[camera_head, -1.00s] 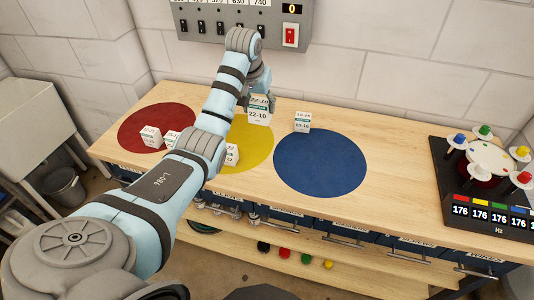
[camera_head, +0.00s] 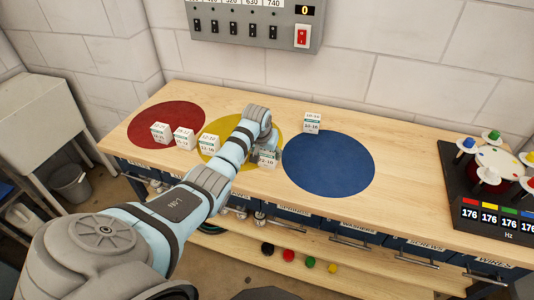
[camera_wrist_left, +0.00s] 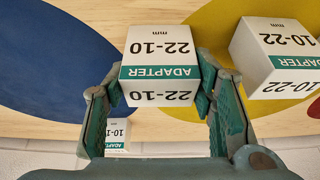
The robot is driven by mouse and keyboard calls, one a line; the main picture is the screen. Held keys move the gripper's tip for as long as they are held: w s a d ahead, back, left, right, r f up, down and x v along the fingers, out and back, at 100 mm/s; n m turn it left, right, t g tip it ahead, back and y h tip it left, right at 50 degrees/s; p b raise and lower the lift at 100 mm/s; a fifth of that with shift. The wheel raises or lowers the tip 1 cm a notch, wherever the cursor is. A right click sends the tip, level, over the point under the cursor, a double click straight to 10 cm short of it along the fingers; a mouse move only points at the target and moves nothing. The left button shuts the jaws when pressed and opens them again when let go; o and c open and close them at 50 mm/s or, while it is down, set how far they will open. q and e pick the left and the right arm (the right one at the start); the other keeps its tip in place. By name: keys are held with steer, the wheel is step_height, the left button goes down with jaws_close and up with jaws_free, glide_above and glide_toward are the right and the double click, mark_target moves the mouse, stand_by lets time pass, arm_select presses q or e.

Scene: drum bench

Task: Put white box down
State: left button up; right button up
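The white box (camera_head: 268,158) with a green ADAPTER band is at the right front edge of the yellow disc. In the left wrist view, the same box (camera_wrist_left: 158,70) reads 22-10, upside down. My left gripper (camera_head: 262,150) points down over it, with a finger close against each side (camera_wrist_left: 160,90). The fingers look shut on it. The box's base appears at or very near the tabletop; exact contact is hidden. My right gripper is not in view.
A white 10-22 box (camera_wrist_left: 275,58) stands close beside it. The blue disc (camera_head: 330,165) is clear. A spinner device (camera_head: 490,170) sits right.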

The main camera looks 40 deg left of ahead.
arm_select(q)
steer(key=o, duration=0.3)
steer(key=shift+s+r, duration=0.1)
steer(key=shift+s, duration=0.2)
steer(key=shift+o, duration=0.2)
steer(key=shift+s+a+r, duration=0.1)
steer(key=shift+s+r, duration=0.1)
steer(key=shift+s, duration=0.15)
steer(key=shift+w, duration=0.15)
steer(key=shift+r, duration=0.25)
steer(key=p+v, duration=0.3)
steer(key=v, duration=0.8)
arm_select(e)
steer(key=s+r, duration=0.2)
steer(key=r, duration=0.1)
